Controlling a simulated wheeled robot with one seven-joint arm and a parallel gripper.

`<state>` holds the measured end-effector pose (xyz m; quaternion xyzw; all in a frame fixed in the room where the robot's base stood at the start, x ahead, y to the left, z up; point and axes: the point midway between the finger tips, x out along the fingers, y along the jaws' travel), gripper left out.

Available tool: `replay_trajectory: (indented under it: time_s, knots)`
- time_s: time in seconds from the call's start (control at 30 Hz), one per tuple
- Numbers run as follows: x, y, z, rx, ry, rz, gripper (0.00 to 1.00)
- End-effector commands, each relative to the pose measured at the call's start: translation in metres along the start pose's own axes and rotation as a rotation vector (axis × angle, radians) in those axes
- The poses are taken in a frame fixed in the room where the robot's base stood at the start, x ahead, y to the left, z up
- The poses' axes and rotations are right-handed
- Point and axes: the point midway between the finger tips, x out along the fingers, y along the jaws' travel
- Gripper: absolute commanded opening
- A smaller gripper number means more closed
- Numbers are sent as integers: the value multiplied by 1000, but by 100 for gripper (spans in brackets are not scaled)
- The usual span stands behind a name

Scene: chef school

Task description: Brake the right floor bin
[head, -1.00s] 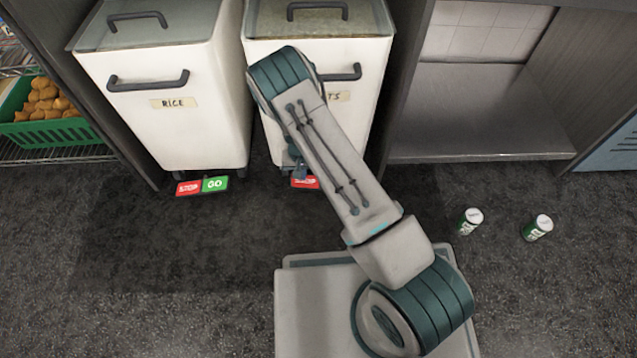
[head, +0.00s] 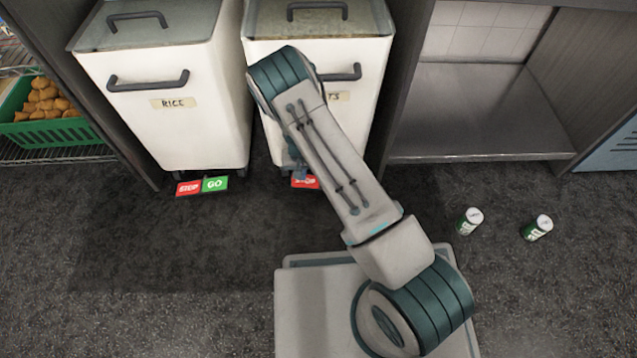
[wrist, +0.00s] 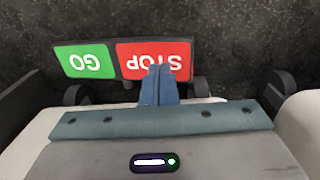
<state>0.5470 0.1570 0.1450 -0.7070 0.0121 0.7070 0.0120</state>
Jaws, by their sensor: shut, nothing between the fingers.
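The right floor bin (head: 352,120) is white with a clear lid and a dark handle, and its label is partly hidden behind my arm. Its red STOP pedal (head: 306,182) shows low at its front in the head view; its green GO pedal is hidden there by my arm. In the wrist view the red STOP pedal (wrist: 150,58) and the green GO pedal (wrist: 85,62) appear upside down. My gripper (wrist: 158,72) is shut and empty, its fingertips over the near edge of the STOP pedal. I cannot tell whether they touch it.
The left bin (head: 170,130), labelled RICE, stands beside it with its own STOP and GO pedals (head: 202,186). Two green-and-white cans (head: 469,221) (head: 537,228) are on the floor at right. A green crate (head: 60,130) sits on a rack at left. Floor in front is clear.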

Motion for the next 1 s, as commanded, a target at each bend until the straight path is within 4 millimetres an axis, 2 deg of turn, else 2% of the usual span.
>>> replay_trajectory:
  time_s: [1.0]
  knots:
    - [9, 0, 0, 0, 0, 0, 0]
